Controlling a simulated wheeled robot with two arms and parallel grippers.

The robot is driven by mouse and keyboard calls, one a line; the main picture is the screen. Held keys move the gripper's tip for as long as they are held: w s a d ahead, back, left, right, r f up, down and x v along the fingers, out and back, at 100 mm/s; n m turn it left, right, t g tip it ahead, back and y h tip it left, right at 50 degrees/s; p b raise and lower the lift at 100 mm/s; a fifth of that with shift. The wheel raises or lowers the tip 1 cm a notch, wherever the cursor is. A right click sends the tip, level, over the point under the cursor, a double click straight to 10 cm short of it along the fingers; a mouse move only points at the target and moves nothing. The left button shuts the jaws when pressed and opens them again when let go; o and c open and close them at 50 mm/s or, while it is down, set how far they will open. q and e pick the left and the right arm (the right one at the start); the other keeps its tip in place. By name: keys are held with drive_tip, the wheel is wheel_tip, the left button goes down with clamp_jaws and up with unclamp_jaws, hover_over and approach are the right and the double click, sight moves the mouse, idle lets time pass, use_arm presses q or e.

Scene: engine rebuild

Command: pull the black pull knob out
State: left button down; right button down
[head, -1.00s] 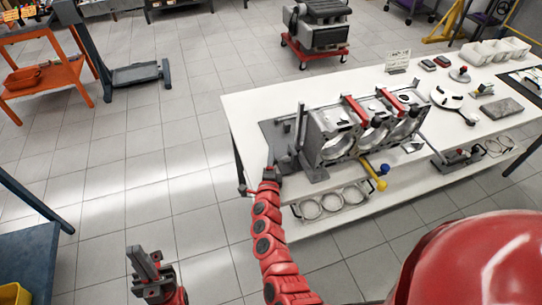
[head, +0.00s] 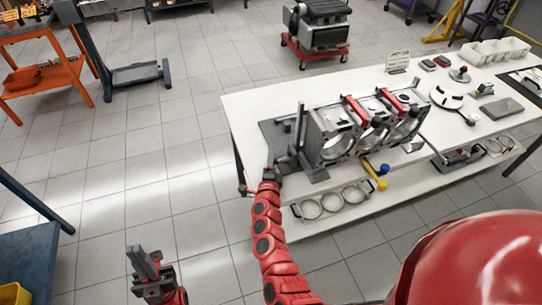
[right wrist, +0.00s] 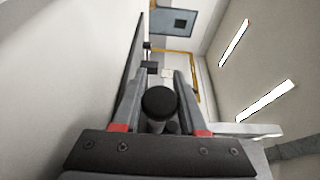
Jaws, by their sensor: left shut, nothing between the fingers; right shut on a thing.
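The black pull knob (right wrist: 160,102) shows in the right wrist view as a round dark cap between the two fingers of my right gripper (right wrist: 161,84). The gripper is shut on it. In the head view my right gripper (head: 270,173) is at the left end of the grey engine fixture (head: 312,172), by the table's near left edge. There the gripper hides the knob or it is too small to make out. My left gripper (head: 146,266) is shut and empty, low over the floor at the left, away from the table.
The white table (head: 245,108) bears the engine block (head: 335,140) with red clamps. Blue and yellow ball handles (head: 381,177) stick out in front. Several metal rings (head: 330,205) lie on the lower shelf. A blue bench (head: 30,255) stands at the lower left. The floor between is clear.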

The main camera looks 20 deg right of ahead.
drive_tip(key=shift+f, duration=0.1)
idle(0.4)
drive_tip(key=shift+a+f+b, duration=0.15)
drive_tip(key=shift+a+b, duration=0.3)
drive_tip(key=shift+a, duration=0.6)
drive_tip(key=c, duration=0.8)
unclamp_jaws()
drive_tip(key=o, duration=0.3)
drive_tip(key=shift+a+r, duration=0.1)
drive_tip(key=shift+r, duration=0.1)
drive_tip(key=shift+s, duration=0.1)
